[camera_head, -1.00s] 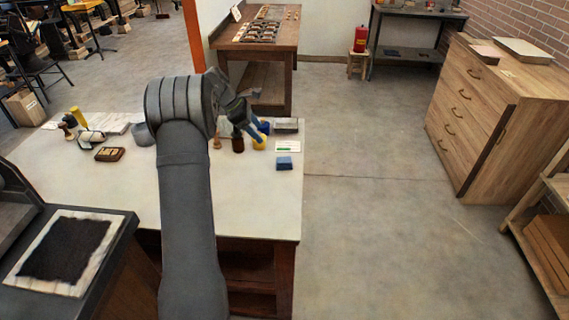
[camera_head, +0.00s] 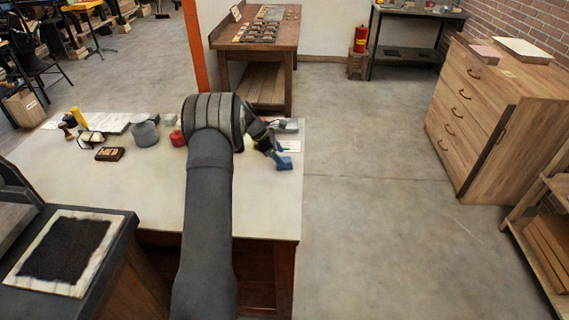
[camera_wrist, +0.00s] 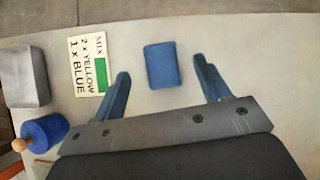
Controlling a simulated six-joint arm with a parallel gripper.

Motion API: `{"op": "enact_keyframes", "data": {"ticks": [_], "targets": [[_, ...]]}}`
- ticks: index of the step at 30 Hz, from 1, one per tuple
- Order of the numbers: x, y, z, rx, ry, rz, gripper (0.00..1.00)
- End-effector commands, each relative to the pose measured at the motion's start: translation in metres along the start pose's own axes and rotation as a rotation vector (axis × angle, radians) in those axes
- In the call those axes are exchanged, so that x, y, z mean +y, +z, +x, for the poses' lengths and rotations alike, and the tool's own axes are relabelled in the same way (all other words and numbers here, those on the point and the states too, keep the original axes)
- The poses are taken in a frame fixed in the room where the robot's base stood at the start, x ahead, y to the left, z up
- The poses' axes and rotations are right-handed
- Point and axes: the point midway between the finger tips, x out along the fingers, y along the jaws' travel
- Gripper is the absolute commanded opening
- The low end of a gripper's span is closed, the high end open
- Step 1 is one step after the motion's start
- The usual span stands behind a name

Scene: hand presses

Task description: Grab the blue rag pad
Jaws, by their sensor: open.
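The blue rag pad (camera_wrist: 162,65) lies flat on the pale table top and shows whole in the wrist view. In the head view the blue pad (camera_head: 284,163) is at the right part of the table, partly covered by my gripper. My gripper (camera_wrist: 165,80) is open, with one blue finger on each side of the pad in the wrist view and the pad between and slightly beyond the fingertips. I cannot tell how high the fingertips are above the table. Nothing is held.
A card reading MIX (camera_wrist: 92,62) lies left of the pad. A blue-topped container (camera_wrist: 44,134) and a grey block (camera_wrist: 24,76) stand further left. The table's right edge (camera_head: 301,195) is close to the pad. A red item (camera_head: 178,138) and grey pot (camera_head: 145,132) stand left of my arm.

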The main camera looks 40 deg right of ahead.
Motion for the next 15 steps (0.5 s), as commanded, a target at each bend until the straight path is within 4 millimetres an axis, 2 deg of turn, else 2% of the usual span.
{"op": "enact_keyframes", "data": {"ticks": [3,6,13,15], "targets": [[-0.001,0.001,0.021,0.001,-0.002,0.0,0.69],[-0.001,0.001,0.032,0.001,-0.001,0.001,0.69],[0.0,0.001,0.034,0.0,0.001,0.001,0.69],[0.0,0.001,0.034,0.0,0.001,0.001,0.55]]}}
